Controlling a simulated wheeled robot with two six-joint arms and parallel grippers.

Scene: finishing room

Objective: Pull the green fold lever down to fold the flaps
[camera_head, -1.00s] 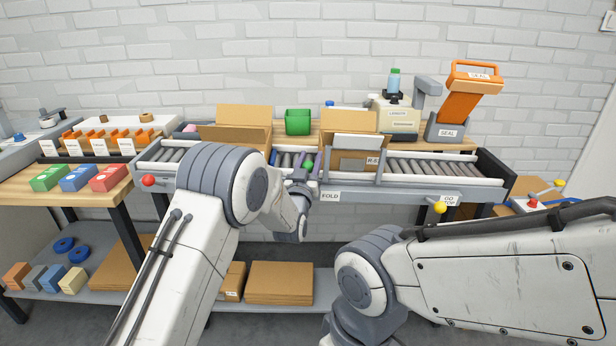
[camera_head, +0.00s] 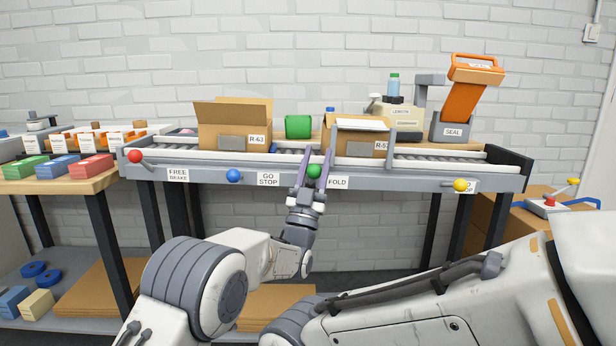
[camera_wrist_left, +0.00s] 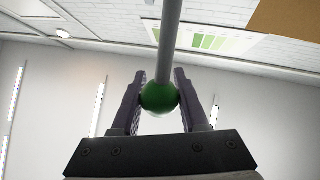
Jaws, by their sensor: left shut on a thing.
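The green fold lever's ball knob (camera_head: 314,171) is at the front of the conveyor, beside the FOLD label (camera_head: 338,182). My left gripper (camera_head: 308,168) reaches up to it from below and is shut on it. In the left wrist view the green knob (camera_wrist_left: 160,97) sits between the two fingers (camera_wrist_left: 159,95), with its grey rod running upward. Right of the lever, a cardboard box (camera_head: 355,146) stands in the folding frame; a white plate lies over its top. My right gripper is out of view; part of my right arm shows at the lower right.
Another cardboard box (camera_head: 226,130) with raised flaps stands on the conveyor at the left. A red knob (camera_head: 135,156), a blue knob (camera_head: 233,176) and a yellow knob (camera_head: 460,185) line the conveyor front. The orange sealer (camera_head: 468,100) stands at the back right.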

